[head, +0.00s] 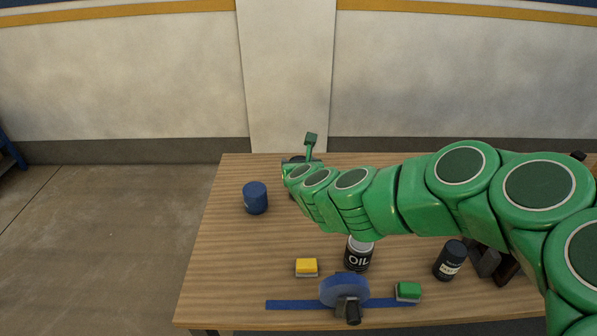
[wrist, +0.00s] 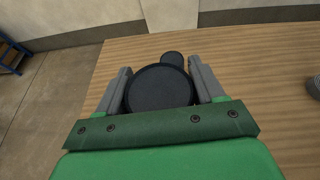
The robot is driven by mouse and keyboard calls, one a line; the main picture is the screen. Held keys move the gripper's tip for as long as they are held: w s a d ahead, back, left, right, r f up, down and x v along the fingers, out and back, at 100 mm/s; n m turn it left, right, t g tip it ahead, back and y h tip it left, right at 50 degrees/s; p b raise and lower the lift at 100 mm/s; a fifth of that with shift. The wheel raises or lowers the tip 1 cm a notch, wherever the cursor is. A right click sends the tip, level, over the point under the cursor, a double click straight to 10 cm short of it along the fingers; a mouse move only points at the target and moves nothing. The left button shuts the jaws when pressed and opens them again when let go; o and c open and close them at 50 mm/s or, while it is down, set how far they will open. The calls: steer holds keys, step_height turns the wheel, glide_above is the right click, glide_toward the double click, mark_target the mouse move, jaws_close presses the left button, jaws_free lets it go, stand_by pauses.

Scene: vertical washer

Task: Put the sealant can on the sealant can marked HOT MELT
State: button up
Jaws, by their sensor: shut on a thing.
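My gripper (wrist: 161,92) is shut on a can with a dark round top (wrist: 160,90), one finger on each side of it. In the head view the gripper is at the far end of my green arm, over the back part of the table, and is mostly hidden by the arm. A smaller dark round top (wrist: 173,58) shows just beyond the held can in the wrist view, partly covered by it. I cannot read a HOT MELT mark on either, nor tell whether they touch.
A blue can (head: 255,198) stands on the wooden table (head: 225,260) at left. The front left is clear.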

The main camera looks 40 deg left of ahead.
steer(key=shift+w+a+r+n+g+y, duration=1.1)
steer(key=shift+r+n+g, duration=0.9)
steer(key=shift+r, duration=5.5)
steer(key=shift+d+f+n+g, duration=0.95)
steer(key=shift+f+n+g, duration=1.65)
steer(key=shift+g, duration=0.6)
steer(key=shift+y, duration=0.3)
steer(key=shift+w+a+f, duration=1.25)
steer(key=shift+a+f, duration=0.65)
steer(key=shift+f, duration=0.25)
steer(key=shift+w+a+f, duration=1.2)
steer(key=shift+a+f, duration=0.65)
steer(key=shift+f, duration=0.3)
steer(key=shift+w+a+f, duration=1.25)
steer(key=shift+a+f, duration=0.65)
steer(key=shift+f, duration=0.25)
